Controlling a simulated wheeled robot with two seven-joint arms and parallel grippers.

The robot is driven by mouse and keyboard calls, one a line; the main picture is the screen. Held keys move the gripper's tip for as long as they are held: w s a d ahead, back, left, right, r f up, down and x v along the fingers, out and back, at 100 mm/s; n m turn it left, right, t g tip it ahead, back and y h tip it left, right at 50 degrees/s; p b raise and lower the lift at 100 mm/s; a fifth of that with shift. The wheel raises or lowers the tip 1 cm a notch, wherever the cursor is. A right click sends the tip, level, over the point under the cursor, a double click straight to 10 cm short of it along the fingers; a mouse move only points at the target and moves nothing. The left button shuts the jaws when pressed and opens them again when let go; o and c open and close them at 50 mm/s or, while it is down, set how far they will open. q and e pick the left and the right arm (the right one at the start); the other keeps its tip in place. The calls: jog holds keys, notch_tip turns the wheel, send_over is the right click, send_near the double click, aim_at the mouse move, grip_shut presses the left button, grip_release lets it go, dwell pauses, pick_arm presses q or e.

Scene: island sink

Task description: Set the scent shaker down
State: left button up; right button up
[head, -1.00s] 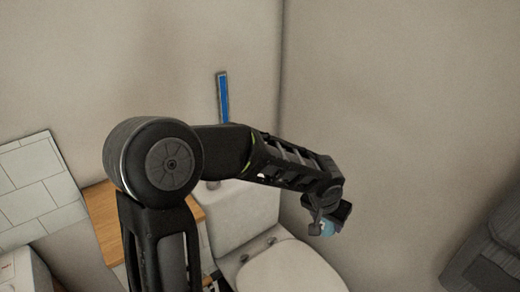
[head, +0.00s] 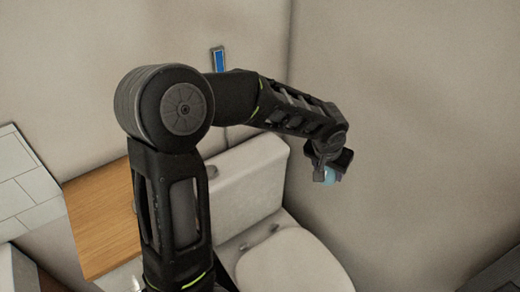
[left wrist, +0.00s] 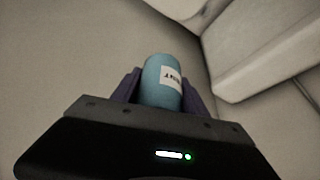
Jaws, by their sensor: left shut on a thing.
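The scent shaker (left wrist: 160,88) is a light blue cylinder with a white label. It sits between the two fingers of my left gripper (left wrist: 162,92) in the left wrist view. In the head view the blue shaker (head: 329,175) shows at the end of my left arm, and the left gripper (head: 328,172) is shut on it. The shaker is held in the air to the right of the toilet tank, near the right wall. My right gripper is not in view.
A white toilet with a closed lid (head: 290,265) and a tank (head: 245,190) stands below. A wooden counter (head: 103,220) is at the left, partly behind my arm. A blue strip (head: 219,60) is on the back wall. A dark object (head: 495,275) is at the lower right.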

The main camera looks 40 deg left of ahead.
pick_arm(q)
jog(key=w+a+n+y+b, duration=0.1)
jog(key=w+a+n, duration=0.1)
jog(key=a, duration=1.1)
jog(key=w+a+n+g+y+b, duration=0.1)
jog(key=w+a+n, duration=0.2)
jog(key=a, duration=1.1)
jog(key=shift+w+a+f+n+b, duration=0.25)
jog(key=shift+n+b, duration=0.15)
jog(key=shift+n, duration=0.7)
jog(key=p, duration=0.1)
send_near(262, 147)
jog(key=shift+w+a+f+y, duration=0.3)
jog(key=shift+w+a+f, duration=0.2)
jog(key=shift+w+f, duration=0.25)
notch_tip(262, 147, down, 3)
jog(key=shift+f+p, duration=0.1)
jog(key=shift+p, duration=0.25)
jog(key=shift+f, duration=0.2)
